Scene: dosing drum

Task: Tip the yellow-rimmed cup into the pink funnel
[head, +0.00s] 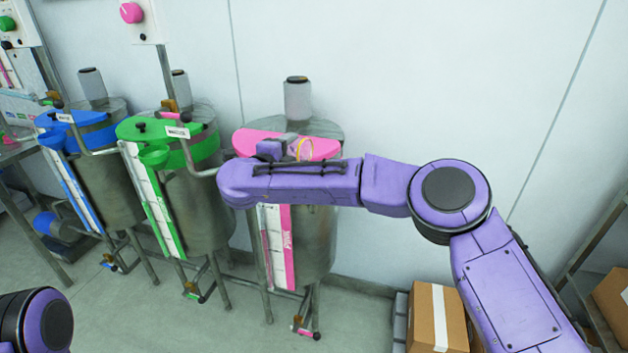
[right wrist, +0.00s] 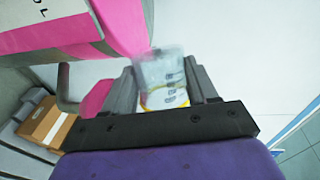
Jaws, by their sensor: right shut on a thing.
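My right gripper (head: 278,147) is shut on a clear cup with measuring marks and a yellow band. In the right wrist view the cup (right wrist: 162,72) sits between the two grey fingers (right wrist: 165,85). A pink part that looks like the funnel (right wrist: 96,98) is just left of the fingers, apart from the cup. In the head view my arm hides the funnel. I cannot tell the cup's tilt or contents. My left gripper is out of view.
A green-lidded drum (head: 205,190) and a blue-lidded drum (head: 110,170) stand left of the pink one. Cardboard boxes (head: 424,318) sit low at the right. The wall behind is bare.

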